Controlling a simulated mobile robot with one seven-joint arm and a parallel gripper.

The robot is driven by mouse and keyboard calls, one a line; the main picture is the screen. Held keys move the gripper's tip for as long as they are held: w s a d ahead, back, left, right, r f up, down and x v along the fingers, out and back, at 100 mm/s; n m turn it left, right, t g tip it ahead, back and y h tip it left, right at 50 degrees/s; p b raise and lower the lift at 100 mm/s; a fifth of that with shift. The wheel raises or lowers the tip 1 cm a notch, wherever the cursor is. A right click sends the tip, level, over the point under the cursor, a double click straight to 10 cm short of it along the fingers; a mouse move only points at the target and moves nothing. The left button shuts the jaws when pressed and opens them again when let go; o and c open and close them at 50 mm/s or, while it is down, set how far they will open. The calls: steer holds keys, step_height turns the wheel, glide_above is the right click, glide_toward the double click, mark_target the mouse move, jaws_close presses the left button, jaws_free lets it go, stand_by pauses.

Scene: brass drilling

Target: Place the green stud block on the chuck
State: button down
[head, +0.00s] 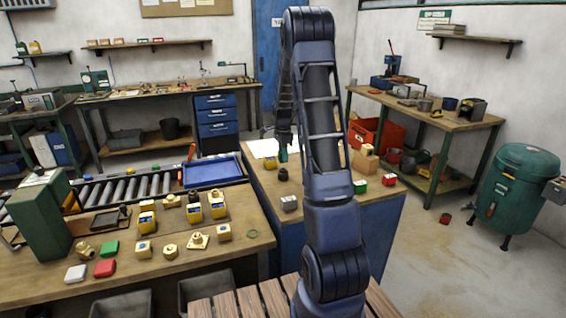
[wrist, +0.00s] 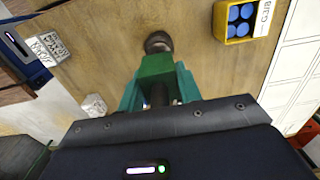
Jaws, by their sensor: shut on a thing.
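The green stud block (wrist: 157,68) is between the two teal fingers of my gripper (wrist: 159,84) in the wrist view. The gripper is shut on it, and a dark stud shows below the block between the fingers. A dark round chuck (wrist: 157,42) stands on the wooden top just beyond the block. The block partly overlaps it in this view, and I cannot tell whether they touch. In the head view my gripper (head: 283,152) is low over the middle bench, above the dark chuck (head: 283,174). The held block is hard to make out there.
On the middle bench, a grey block (head: 289,203) stands in front, and a green-sided block (head: 360,187) and a red block (head: 389,180) stand right. A yellow holder with blue rounds (wrist: 240,20) is in the wrist view. The left bench (head: 230,247) carries several brass parts.

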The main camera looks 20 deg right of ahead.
steer(key=shift+f, duration=1.95)
steer(key=c, duration=1)
jaws_free()
steer(key=shift+f, duration=0.15)
steer(key=shift+o, duration=0.2)
